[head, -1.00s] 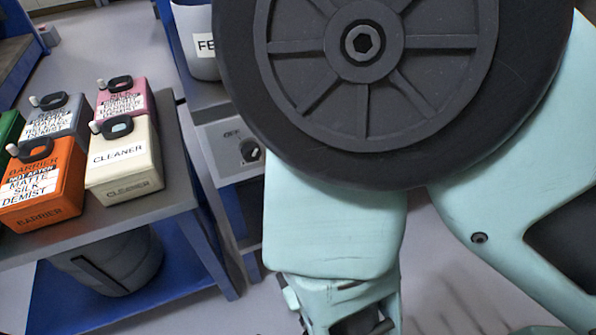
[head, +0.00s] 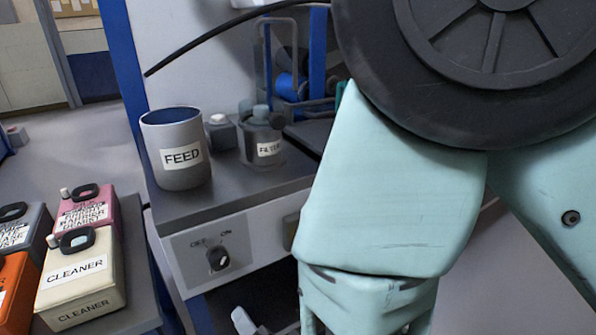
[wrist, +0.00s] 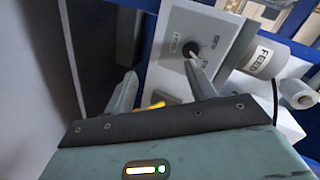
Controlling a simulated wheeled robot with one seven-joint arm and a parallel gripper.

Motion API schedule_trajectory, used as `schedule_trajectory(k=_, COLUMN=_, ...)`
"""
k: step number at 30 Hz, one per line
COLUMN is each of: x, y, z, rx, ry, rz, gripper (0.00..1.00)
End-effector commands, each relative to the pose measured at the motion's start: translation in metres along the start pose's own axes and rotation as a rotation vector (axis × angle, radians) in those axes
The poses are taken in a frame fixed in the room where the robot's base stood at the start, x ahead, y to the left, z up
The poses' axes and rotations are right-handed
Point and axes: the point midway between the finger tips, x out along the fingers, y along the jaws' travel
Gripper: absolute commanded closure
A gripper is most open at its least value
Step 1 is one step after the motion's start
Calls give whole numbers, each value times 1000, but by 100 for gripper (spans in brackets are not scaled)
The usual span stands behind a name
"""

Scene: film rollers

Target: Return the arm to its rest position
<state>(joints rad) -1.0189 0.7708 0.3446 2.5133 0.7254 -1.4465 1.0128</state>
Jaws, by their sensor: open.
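My pale green arm (head: 385,190) fills the right of the head view, bent, with a large dark round joint cover at the top. Its lower end runs out of the bottom of the head view. My gripper (wrist: 160,70) shows in the wrist view with its two grey fingers spread apart and nothing between them. Beyond the fingers is the grey control panel with its switch knob (wrist: 190,50). The same knob shows in the head view (head: 219,259), below the OFF and ON marks.
A FEED pot (head: 181,150) and a FILTER container (head: 263,140) stand on the grey bench (head: 205,203) left of my arm. A cream CLEANER can (head: 80,280) and other cans sit on a lower table at left. Open floor shows at far left.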

Motion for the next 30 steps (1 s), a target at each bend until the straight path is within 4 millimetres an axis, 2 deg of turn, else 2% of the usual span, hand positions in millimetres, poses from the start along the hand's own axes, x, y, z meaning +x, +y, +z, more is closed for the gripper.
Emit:
schedule_trajectory(k=1, x=4, y=-5, z=-7, rx=-21, ry=-39, rz=41, gripper=45)
schedule_trajectory(k=5, x=4, y=-9, z=-13, rx=-129, ry=-188, rz=149, gripper=45)
schedule_trajectory(k=11, x=-19, y=-11, z=-31, rx=-350, ry=-435, rz=269, gripper=45)
schedule_trajectory(k=14, x=-39, y=-9, z=-45, rx=-482, ry=-559, rz=318, gripper=45)
schedule_trajectory(k=21, x=-102, y=7, z=-88, rx=-785, ry=-828, rz=434, gripper=45)
schedule_trajectory(k=30, x=-174, y=27, z=-136, rx=-1017, ry=-1066, rz=569, gripper=45)
